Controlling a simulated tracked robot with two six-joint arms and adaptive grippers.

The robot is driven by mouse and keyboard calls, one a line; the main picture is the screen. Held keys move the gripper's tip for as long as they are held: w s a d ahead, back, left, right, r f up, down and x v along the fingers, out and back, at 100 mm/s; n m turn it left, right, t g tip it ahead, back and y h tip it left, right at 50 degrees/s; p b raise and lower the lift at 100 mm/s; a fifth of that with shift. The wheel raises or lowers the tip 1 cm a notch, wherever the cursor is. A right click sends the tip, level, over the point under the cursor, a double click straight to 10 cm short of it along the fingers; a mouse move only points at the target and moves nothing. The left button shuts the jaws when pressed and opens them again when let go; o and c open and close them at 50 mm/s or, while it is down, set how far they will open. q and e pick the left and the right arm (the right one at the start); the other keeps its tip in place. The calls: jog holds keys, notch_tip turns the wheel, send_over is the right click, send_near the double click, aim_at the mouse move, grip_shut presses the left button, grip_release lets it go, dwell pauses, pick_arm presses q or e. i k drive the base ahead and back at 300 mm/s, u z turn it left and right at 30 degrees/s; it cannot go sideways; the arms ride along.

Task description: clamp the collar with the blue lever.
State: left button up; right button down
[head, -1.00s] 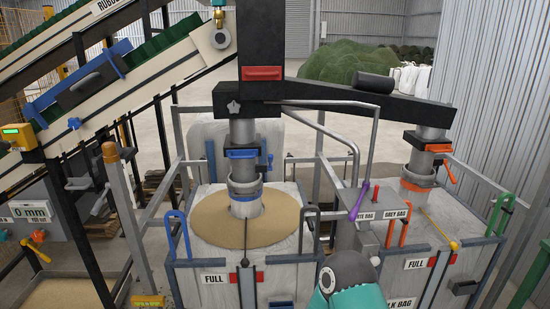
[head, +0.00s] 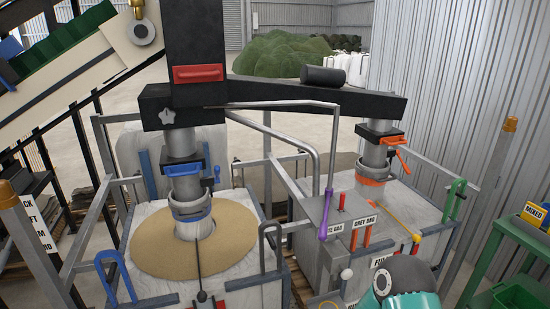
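The spout with the blue parts (head: 184,148) hangs from the black head on the left. Lower down, a grey collar with a blue edge (head: 190,211) sits around the spout just above the sand-filled bag (head: 160,248). I cannot tell whether the collar is clamped. Neither gripper is in view; only a teal and dark grey part of my own arm shows at the bottom right.
A second spout with an orange band and orange lever (head: 402,158) stands over another bag to the right.

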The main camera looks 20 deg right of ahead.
aim_at(217, 168)
jog(key=i, duration=1.45)
jog(key=u, duration=0.85)
jog(key=k, duration=0.9)
jog(key=u, duration=0.2)
jog(key=i, duration=0.9)
